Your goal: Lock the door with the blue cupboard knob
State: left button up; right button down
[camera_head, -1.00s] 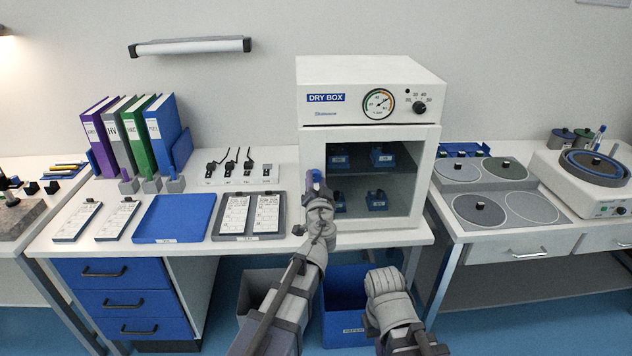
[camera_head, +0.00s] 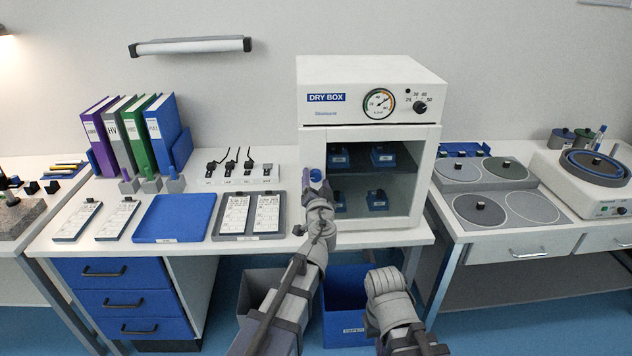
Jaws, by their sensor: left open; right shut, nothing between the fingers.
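The white dry box (camera_head: 372,90) stands on the bench with its glass door (camera_head: 390,165) shut; blue holders show behind the glass. The blue knob (camera_head: 316,175) is at the left edge of the door, partly hidden by my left gripper. My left gripper (camera_head: 314,183) is open at the knob, its fingers around or just in front of it; I cannot tell whether they touch. My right arm (camera_head: 392,295) is low in front of the bench, and its gripper's fingertips are not clearly visible.
A blue tray (camera_head: 173,218) and a grey tray with sheets (camera_head: 222,234) lie left of the dry box. Blue and grey bins (camera_head: 345,330) stand below the bench. Polishing discs (camera_head: 478,208) are on the right bench.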

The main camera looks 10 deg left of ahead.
pick_arm(q)
jog(key=shift+s, duration=0.15)
jog(key=v, duration=0.7)
jog(key=shift+s, duration=0.25)
jog(key=shift+d, duration=0.1)
jog(key=s+a+f+n+g+y+p, duration=0.1)
jog(key=s+f+n+g+p, duration=0.3)
jog(key=s+f+g, duration=0.7)
jog(key=s+d+f+m+g+h, duration=0.1)
jog(key=s+d+f+g+h, duration=0.1)
jog(key=s, duration=0.5)
jog(key=s+d+f+m+g+h+p, duration=0.1)
jog(key=s+d+f+m+g+h, duration=0.1)
jog(key=s+d, duration=0.4)
jog(key=s+f+g, duration=0.1)
jog(key=g, duration=0.1)
jog(key=shift+d+f+m+g, duration=0.2)
jog(key=shift+d+m+g, duration=0.1)
jog(key=shift+d, duration=0.1)
